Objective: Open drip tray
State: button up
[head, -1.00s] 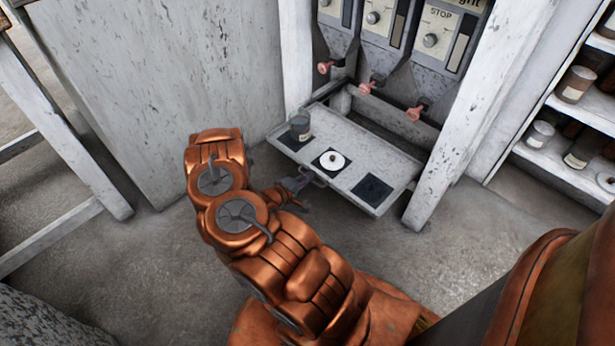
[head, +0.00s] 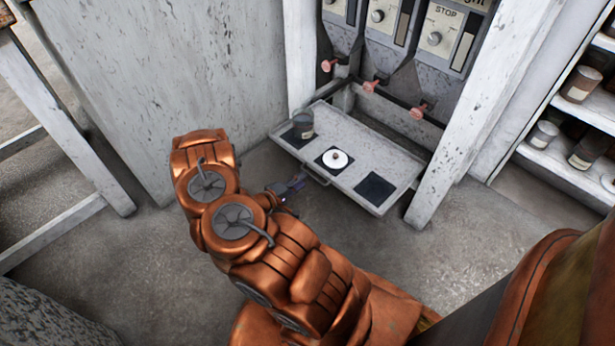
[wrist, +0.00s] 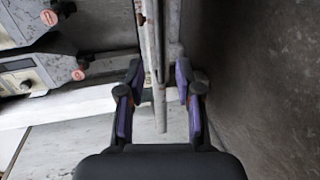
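The drip tray (head: 400,165) is a pale grey speckled tray. In the head view it stands pulled out from under the dispensers, with a thin bar handle (head: 315,178) on its front edge. My gripper (head: 296,184) is just in front of and left of this handle, with a small gap visible. In the wrist view my gripper (wrist: 159,78) has its purple-padded fingers spread apart. The tray (wrist: 150,40) shows edge-on there, with the handle (wrist: 160,110) between the fingers, and neither finger presses on it.
A grey can (head: 303,122) stands on the tray's left dark pad, and a white knobbed disc (head: 334,159) lies on the middle one. The right pad (head: 374,187) is bare. A white post (head: 470,130) stands right of the tray. The concrete floor in front is clear.

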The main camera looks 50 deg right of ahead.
jog(key=v, duration=0.6)
jog(key=shift+a, duration=0.25)
dwell(0.3)
